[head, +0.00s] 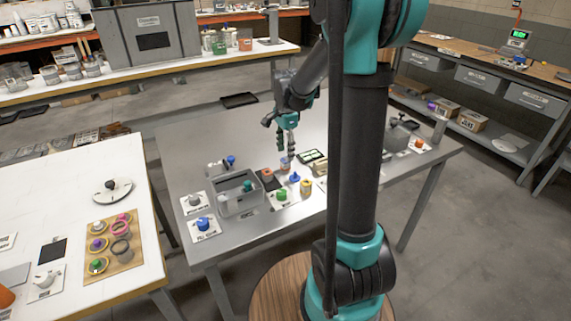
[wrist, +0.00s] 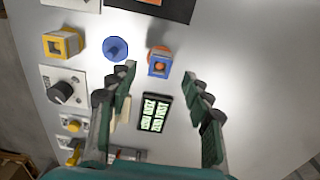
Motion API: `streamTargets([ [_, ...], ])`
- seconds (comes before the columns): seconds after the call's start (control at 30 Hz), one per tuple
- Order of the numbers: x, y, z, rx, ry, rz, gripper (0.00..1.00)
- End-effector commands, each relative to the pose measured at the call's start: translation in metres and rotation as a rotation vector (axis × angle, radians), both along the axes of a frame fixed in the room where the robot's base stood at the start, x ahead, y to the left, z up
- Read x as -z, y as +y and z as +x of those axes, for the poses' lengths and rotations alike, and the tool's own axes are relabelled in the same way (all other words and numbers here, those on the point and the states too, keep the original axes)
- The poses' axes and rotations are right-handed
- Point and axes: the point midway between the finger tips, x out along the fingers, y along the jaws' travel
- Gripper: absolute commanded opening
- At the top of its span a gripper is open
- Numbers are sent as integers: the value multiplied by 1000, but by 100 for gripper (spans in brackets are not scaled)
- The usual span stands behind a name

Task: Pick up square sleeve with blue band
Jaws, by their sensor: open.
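The square sleeve with a blue band (wrist: 158,69) stands on the grey metal table, with an orange round piece showing inside its opening. In the head view, the sleeve (head: 285,164) is small, just below my gripper (head: 287,153). In the wrist view, my gripper (wrist: 160,76) is open, with one finger on each side of the sleeve's line and the sleeve near the fingertips' level in the picture. I see no contact. I cannot tell the height of the fingertips above it.
A similar sleeve with a yellow band (wrist: 63,44) and a blue round piece (wrist: 115,48) stand to the left. A dark panel with lit green segments (wrist: 155,113) lies between the fingers. A grey bin (head: 240,203) is farther left. Bare table lies right of the gripper.

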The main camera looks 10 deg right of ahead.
Motion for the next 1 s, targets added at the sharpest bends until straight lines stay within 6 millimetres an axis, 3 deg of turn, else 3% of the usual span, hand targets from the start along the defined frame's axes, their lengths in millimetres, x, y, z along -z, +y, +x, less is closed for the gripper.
streamTargets([
  [0.3,41,0,0,0,0,0,50],
  [0.63,46,0,0,0,0,0,49],
  [0.93,46,0,0,0,0,0,12],
  [1.0,46,0,0,0,0,0,9],
])
